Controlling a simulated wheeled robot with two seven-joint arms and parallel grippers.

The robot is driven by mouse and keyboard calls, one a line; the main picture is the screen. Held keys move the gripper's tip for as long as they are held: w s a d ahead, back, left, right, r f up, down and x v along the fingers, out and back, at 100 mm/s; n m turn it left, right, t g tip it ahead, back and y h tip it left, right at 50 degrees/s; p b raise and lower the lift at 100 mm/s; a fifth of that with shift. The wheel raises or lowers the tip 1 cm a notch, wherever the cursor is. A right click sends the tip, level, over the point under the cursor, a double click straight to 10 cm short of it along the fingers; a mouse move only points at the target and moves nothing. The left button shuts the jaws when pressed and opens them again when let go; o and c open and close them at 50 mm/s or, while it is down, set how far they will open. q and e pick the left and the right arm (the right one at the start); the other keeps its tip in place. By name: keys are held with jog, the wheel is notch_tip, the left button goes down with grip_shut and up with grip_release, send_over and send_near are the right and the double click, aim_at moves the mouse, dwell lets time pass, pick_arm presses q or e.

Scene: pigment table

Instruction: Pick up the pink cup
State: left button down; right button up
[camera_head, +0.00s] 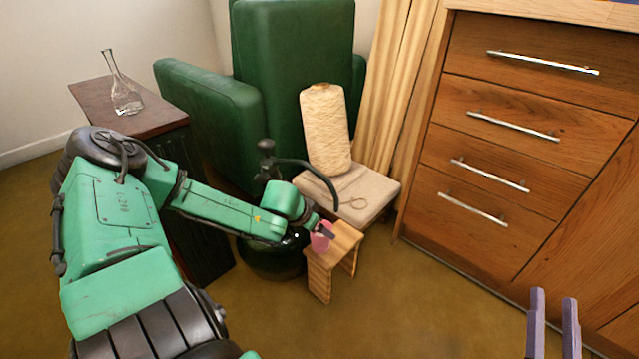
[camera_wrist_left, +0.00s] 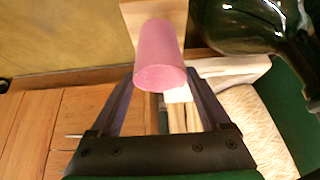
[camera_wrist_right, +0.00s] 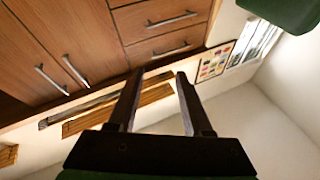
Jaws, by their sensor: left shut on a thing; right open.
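The pink cup (camera_head: 319,241) is at the upper left edge of a small wooden stool (camera_head: 345,240) in the head view. My left gripper (camera_head: 326,232) is shut on the cup. In the left wrist view the cup (camera_wrist_left: 160,50) sits between the two fingers of my left gripper (camera_wrist_left: 162,80), one on each side. I cannot tell whether the cup touches the stool. My right gripper (camera_head: 554,296) is open and empty at the lower right of the head view; its parted fingers also show in the right wrist view (camera_wrist_right: 159,76).
A dark green glass vessel (camera_head: 270,262) stands close left of the stool. Behind it, a low stand (camera_head: 377,192) holds a cream yarn cone (camera_head: 325,130). A green armchair (camera_head: 295,60), a cabinet (camera_head: 500,130) and a side table with a glass bottle (camera_head: 124,98) surround the area.

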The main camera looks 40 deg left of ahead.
aim_at(313, 240)
pick_arm(q)
jog(key=shift+s+a+p, duration=0.1)
jog(key=shift+s+p, duration=0.4)
jog(key=shift+s, duration=0.1)
jog(key=s+p, duration=0.2)
jog(key=s, duration=0.1)
jog(key=shift+s+r, duration=0.2)
jog(key=shift+s, duration=0.05)
jog(key=s, duration=0.7)
jog(key=shift+d+f, duration=0.2)
jog(key=shift+d, duration=0.05)
pick_arm(e)
jog(key=s+f+g, duration=0.4)
jog(key=s+f, duration=0.2)
jog(key=f, duration=0.6)
jog(key=s+a+f+m+g+h, duration=0.1)
jog(key=s+f+g, duration=0.3)
jog(key=f, duration=0.7)
jog(key=shift+s+a+f+g+h, duration=0.3)
jog(key=shift+s+f, duration=0.1)
jog(key=shift+s, duration=1)
